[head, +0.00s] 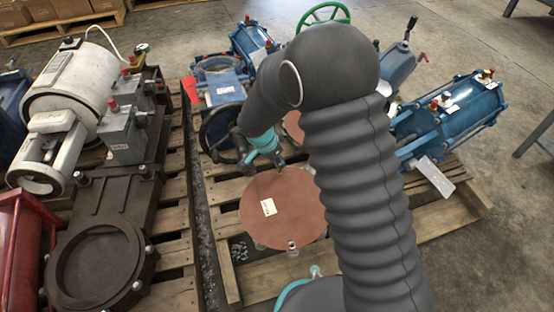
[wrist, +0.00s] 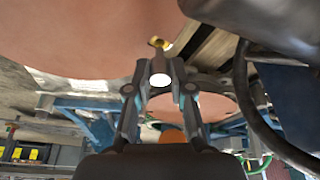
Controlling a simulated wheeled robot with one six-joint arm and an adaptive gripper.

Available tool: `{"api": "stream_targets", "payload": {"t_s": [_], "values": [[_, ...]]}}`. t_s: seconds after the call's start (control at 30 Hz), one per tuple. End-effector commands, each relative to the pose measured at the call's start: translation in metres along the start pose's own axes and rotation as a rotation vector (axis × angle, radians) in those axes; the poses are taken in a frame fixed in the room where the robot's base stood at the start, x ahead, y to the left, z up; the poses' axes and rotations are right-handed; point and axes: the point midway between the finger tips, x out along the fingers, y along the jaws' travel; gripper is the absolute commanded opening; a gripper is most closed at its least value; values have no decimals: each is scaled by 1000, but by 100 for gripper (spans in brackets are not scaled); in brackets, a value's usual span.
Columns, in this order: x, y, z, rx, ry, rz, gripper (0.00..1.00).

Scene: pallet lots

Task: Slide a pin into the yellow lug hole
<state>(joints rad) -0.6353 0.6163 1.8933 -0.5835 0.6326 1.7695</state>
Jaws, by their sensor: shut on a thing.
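My gripper (wrist: 160,82) comes up from the bottom of the wrist view, its two fingers closed on a small grey pin (wrist: 160,67) with a bright white end face. A small yellow lug (wrist: 159,43) shows just beyond the fingertips, close to the pin's far end. I cannot tell whether pin and lug touch, and the lug's hole cannot be made out. In the head view my gripper (head: 279,160) points down above the back edge of a round copper-brown disc (head: 290,205). The pin and lug are too small to make out there.
A black handwheel (head: 222,132) on a blue valve stands close left of my gripper. A blue actuator (head: 450,115) lies at the right. A dark flanged valve body (head: 100,262) and a white cylinder (head: 85,85) fill the left pallet. Bare floor shows at the right.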

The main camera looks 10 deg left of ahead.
Motion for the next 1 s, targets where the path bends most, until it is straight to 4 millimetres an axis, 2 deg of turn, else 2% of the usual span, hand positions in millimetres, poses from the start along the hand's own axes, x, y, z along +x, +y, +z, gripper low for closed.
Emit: {"api": "stream_targets", "payload": {"t_s": [1.0], "values": [[21,0,6,-1,0,1,0]]}}
